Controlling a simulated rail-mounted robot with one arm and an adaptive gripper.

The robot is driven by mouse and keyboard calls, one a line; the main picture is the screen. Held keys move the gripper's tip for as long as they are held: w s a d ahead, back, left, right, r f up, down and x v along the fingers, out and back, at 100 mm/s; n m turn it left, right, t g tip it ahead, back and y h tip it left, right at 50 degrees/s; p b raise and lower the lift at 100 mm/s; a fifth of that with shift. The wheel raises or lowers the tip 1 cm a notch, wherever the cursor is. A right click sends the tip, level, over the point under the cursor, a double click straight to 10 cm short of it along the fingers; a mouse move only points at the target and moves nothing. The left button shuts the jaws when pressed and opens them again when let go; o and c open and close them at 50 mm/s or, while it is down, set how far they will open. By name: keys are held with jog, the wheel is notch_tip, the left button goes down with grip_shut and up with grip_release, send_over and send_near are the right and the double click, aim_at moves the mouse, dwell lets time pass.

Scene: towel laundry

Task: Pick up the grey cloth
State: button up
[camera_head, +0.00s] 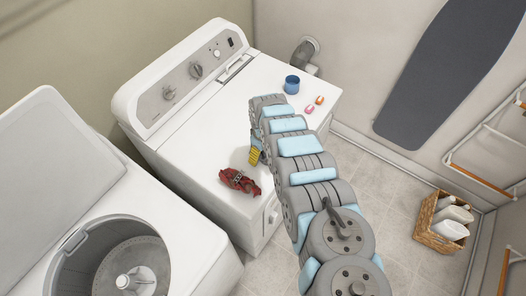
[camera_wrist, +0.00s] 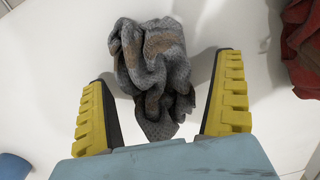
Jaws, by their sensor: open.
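The grey cloth (camera_wrist: 153,65) lies crumpled on a white surface in the wrist view, with brownish patches on it. My gripper (camera_wrist: 163,78) is open, and its two yellow ridged fingers stand on either side of the cloth's lower part. The cloth extends past the fingertips toward the top of the picture. In the head view only a bit of my gripper's yellow finger (camera_head: 255,152) shows over the dryer top. The grey cloth is hidden there behind my arm.
A red cloth (camera_head: 240,181) lies near the front edge of the white dryer (camera_head: 190,130); it also shows in the wrist view (camera_wrist: 304,45). A blue cup (camera_head: 292,84) and two small colored items (camera_head: 314,104) stand behind. An open washer (camera_head: 200,255) is at left, a basket (camera_head: 426,228) at right.

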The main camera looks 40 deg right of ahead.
jog(key=c, duration=1.3)
jog(key=shift+o, duration=0.2)
jog(key=shift+r, duration=0.15)
